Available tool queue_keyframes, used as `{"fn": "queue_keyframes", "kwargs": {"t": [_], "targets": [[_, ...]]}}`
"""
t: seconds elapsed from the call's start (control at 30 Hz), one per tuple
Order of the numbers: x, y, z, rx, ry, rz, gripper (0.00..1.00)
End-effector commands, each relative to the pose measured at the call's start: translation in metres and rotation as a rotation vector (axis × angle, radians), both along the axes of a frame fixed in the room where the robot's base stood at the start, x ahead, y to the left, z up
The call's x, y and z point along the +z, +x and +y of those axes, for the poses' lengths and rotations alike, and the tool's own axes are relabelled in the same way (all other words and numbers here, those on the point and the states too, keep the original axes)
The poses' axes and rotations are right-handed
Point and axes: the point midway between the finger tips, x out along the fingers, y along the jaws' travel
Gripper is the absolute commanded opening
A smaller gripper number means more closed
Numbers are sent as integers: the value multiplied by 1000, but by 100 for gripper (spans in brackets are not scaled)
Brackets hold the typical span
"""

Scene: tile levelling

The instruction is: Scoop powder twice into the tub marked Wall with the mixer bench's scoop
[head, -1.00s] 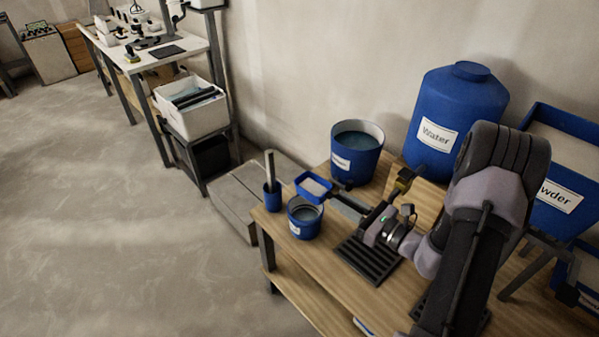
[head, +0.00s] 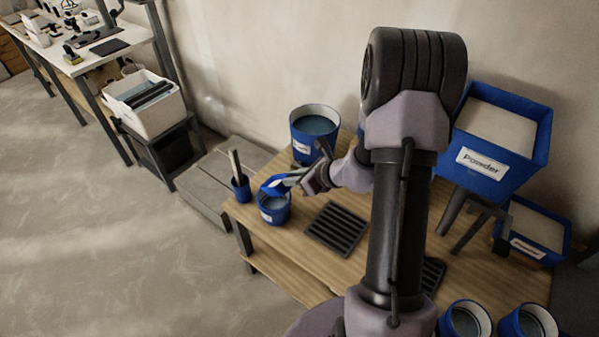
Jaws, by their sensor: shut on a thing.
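My gripper (head: 312,178) is shut on the scoop's handle. The blue scoop (head: 271,187) is over the small blue tub (head: 274,217) near the bench's left end. The scoop looks tilted, with its blue side showing; I cannot tell how much powder is in it. The tub has a greyish fill and a white label too small to read, so I cannot confirm the word Wall. The powder bin (head: 545,118), blue with a label reading Powder, is full of pale powder and stands on legs at the right.
A larger blue bucket (head: 301,153) stands behind the tub. A blue cup (head: 242,191) with an upright tool is left of it. A dark slotted grate (head: 337,229) lies to the right. A lower blue bin (head: 560,252) and two tubs (head: 465,321) are at the right. My arm hides the bench's middle.

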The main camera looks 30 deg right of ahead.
Motion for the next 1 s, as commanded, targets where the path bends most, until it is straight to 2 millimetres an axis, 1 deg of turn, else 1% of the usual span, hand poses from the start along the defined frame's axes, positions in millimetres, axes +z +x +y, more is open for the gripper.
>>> {"fn": "queue_keyframes", "kwargs": {"t": [0.03, 0.5, 0.73, 1.0], "targets": [[10, 3, 2, 2, -8, 21, 0], [24, 29, 12, 2, -86, 210, 0], [26, 37, 15, 2, -109, 271, 0], [22, 40, 16, 0, -122, 297, 0]]}}
